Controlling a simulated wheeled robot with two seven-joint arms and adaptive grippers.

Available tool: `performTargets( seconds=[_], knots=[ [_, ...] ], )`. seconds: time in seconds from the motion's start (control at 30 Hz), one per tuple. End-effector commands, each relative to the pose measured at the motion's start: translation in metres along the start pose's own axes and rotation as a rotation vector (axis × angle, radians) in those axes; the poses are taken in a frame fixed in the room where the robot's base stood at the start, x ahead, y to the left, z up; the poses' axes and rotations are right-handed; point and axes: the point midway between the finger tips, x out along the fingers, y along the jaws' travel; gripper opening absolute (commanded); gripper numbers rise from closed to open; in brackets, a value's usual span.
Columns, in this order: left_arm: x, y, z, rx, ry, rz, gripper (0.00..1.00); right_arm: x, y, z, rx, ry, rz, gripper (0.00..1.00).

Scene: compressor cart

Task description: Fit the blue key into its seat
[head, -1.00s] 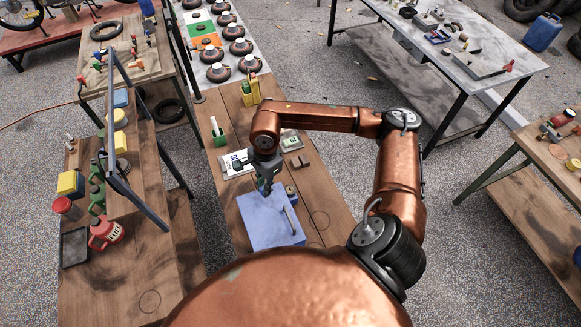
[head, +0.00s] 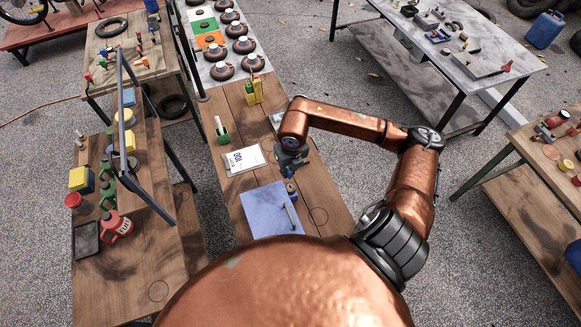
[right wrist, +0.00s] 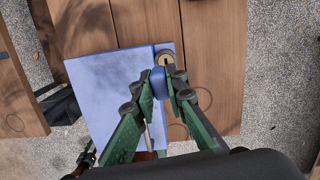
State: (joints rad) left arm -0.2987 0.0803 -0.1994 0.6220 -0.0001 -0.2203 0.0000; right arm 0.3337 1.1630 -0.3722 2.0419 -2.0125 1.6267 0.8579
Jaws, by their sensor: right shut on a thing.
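My right gripper (head: 290,174) is over the workbench, just beyond the far right corner of the blue mat (head: 262,212). In the right wrist view its green fingers (right wrist: 164,82) are shut on the blue key (right wrist: 158,80), which is partly hidden between them. The seat is a round brass piece with a dark slot (right wrist: 166,59), lying just ahead of the fingertips at the mat's corner. It also shows as a small round piece (head: 291,189) below the gripper in the head view. I cannot tell whether the key touches the seat. My left gripper is not in view.
A grey bar (head: 291,216) lies on the mat's right part. A white card with print (head: 245,159), a green holder (head: 222,134) and a yellow container (head: 253,92) stand farther back. The bench's wood right of the mat is clear.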

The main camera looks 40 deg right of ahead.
Motion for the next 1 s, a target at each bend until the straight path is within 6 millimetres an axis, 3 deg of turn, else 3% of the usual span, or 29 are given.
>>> performTargets(
  seconds=[0.2,0.77,1.0],
  knots=[
    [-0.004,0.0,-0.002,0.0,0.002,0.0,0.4,-0.002,-0.007,0.0,0.119,0.001,-0.014,0.0],
    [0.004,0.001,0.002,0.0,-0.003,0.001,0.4,0.0,-0.008,0.0,0.123,-0.004,-0.016,0.0],
    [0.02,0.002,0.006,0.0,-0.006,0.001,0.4,0.019,-0.007,-0.003,0.123,-0.002,-0.015,0.0]
  ],
)
